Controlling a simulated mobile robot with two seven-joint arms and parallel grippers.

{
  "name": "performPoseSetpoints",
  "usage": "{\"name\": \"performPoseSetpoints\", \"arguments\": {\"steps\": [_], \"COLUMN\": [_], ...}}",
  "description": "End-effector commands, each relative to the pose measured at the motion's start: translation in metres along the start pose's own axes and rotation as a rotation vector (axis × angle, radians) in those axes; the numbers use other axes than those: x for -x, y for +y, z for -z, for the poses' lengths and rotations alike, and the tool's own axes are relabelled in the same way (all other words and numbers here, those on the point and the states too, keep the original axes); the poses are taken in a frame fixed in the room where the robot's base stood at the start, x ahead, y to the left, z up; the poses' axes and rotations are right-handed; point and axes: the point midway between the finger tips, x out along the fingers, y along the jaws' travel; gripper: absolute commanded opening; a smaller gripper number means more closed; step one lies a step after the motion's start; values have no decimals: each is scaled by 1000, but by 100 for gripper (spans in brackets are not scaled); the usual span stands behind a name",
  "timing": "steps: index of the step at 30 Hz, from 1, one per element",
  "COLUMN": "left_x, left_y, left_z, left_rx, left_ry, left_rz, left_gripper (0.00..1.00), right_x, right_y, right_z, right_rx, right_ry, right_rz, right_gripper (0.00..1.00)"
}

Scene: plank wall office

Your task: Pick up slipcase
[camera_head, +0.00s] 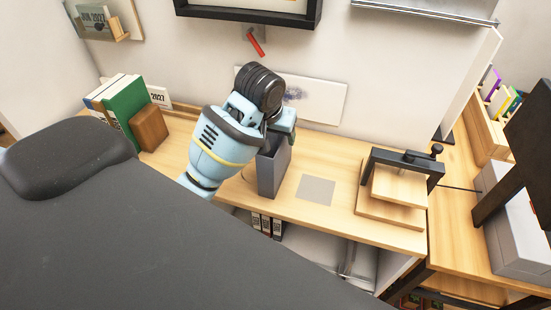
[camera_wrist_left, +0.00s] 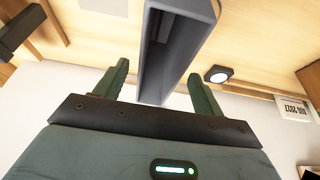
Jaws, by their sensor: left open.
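The slipcase is a grey, narrow, open box (camera_head: 271,174) standing upright near the front edge of the wooden desk. My left gripper (camera_head: 279,132) is at the top of it, partly hidden by my own wrist in the head view. In the left wrist view the slipcase (camera_wrist_left: 152,75) lies between the two green fingers of the gripper (camera_wrist_left: 158,72), with a gap visible on each side. The fingers are open and not closed on it. My right gripper is not in view.
A flat grey square (camera_head: 316,190) lies right of the slipcase. A wooden press with a black frame (camera_head: 391,208) stands further right. Books (camera_head: 124,103) and a wooden block (camera_head: 149,127) stand at the left. Binders sit under the desk.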

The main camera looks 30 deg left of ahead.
Motion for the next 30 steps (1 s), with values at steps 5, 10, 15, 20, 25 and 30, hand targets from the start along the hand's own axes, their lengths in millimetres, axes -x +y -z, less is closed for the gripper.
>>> {"name": "performPoseSetpoints", "arguments": {"steps": [5,10,15,20,25,30], "left_x": [-22,-42,-48,-47,-48,-49], "left_y": [1,1,1,1,1,1], "left_z": [-5,-5,-5,-5,-5,-6], "left_rx": [1,1,0,0,1,1], "left_ry": [-8,-5,-3,-2,-2,-3], "left_rz": [0,1,0,0,0,0], "left_gripper": [69,69,69,69,69,69], "right_x": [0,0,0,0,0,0], "right_y": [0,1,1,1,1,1], "right_z": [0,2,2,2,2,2], "right_rx": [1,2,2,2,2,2], "right_ry": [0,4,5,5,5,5], "right_rz": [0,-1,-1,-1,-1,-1], "right_gripper": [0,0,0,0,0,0]}}
